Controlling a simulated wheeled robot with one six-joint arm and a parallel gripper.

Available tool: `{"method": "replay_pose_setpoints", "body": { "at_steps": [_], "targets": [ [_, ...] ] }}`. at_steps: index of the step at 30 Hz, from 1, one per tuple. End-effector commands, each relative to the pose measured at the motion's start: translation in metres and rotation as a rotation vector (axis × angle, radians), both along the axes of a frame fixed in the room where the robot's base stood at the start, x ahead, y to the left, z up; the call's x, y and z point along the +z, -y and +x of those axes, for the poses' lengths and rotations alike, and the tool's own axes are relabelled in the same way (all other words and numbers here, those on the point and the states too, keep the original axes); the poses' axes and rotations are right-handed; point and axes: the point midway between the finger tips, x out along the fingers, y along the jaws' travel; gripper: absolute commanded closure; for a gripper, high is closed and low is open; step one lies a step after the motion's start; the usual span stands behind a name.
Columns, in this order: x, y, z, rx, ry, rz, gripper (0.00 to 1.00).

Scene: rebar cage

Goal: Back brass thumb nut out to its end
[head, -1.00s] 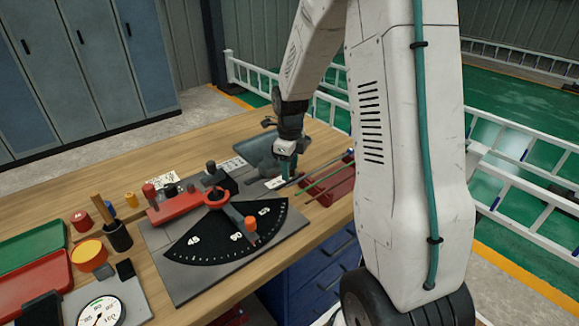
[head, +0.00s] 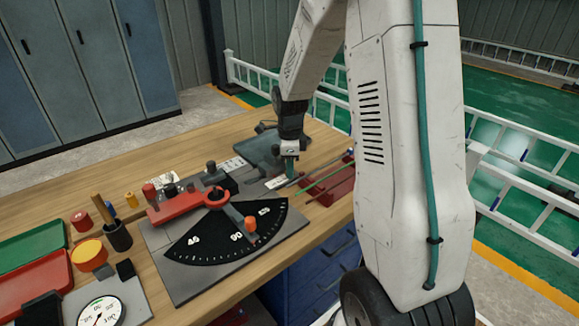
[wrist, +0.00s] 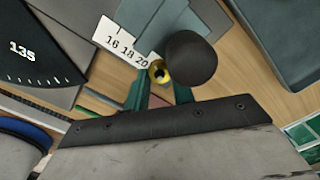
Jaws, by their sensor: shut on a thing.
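The brass thumb nut (wrist: 157,72) shows in the wrist view as a small gold ring with a dark centre. It sits between the two teal fingertips of my gripper (wrist: 160,86), which is shut on it. A dark round knob (wrist: 191,58) stands right beside the nut and partly hides that side. A white scale marked 16, 18, 20 (wrist: 124,44) lies up and left of the nut. In the head view my gripper (head: 290,170) points down at the right part of the bench, and the nut cannot be made out there.
The black angle dial (head: 225,245) with its red arm (head: 180,207) stands left of my gripper. A red rack with green rods (head: 335,185) lies close on the right. A grey-teal tray (head: 262,146) lies behind. Bare bench top (head: 150,160) is at the back left.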

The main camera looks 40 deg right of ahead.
Motion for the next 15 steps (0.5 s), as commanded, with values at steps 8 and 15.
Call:
{"method": "replay_pose_setpoints", "body": {
  "at_steps": [8,15],
  "targets": [
    [0.0004,0.0003,0.0003,0.001,0.001,-0.001,0.73],
    [0.0003,0.0001,0.0002,0.001,0.001,-0.001,0.54]
  ]
}}
